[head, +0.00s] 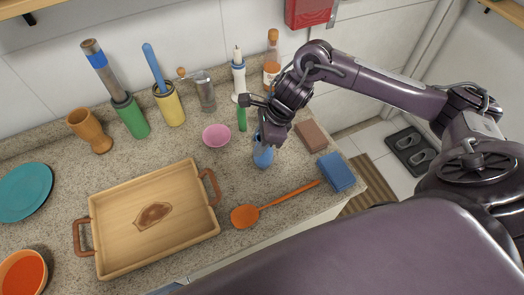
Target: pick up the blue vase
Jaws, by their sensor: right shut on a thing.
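The blue vase (262,156) stands on the granite counter in the head view, to the right of the pink bowl. My right gripper (264,138) comes down on it from above and is shut on its upper part. The gripper and wrist hide the top of the vase. I cannot tell whether its base touches the counter. My left gripper is not in view.
A pink bowl (216,135) and a green bottle (242,119) are close by on the left. An orange spatula (273,205), a blue sponge (336,172) and a brown block (311,136) lie nearby. A wooden tray (190,237) fills the front left.

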